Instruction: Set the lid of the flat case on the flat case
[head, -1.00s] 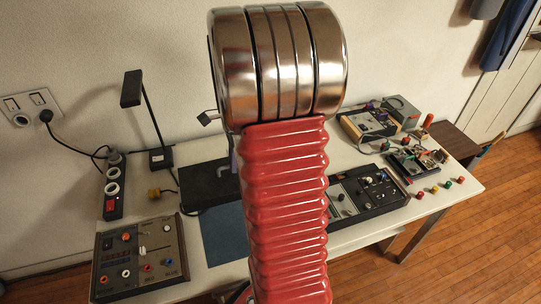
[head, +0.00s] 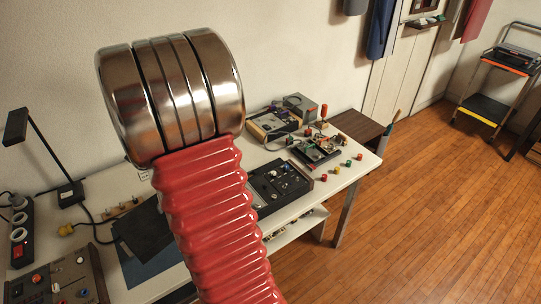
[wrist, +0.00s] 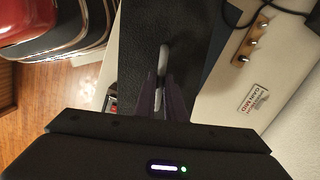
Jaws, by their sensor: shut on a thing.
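The lid of the flat case, a plain black panel with a grey handle, fills the upper middle of the wrist view (wrist: 190,30). My gripper (wrist: 161,88) is shut on that handle. In the head view the black lid (head: 143,232) shows left of my red arm, over a blue mat; my arm hides part of it and my gripper. The flat case appears to be the open black case (head: 284,187) with knobs and a panel, right of my arm on the table. My arm covers its left edge. The lid is apart from it.
A brown-sided console (head: 58,282) stands at the front left, with a lamp (head: 45,150) and a power strip (head: 20,232) behind it. Two more open devices (head: 272,122) (head: 318,149) and several coloured knobs (head: 337,169) lie beyond the black case. The blue mat (head: 150,272) shows some free room.

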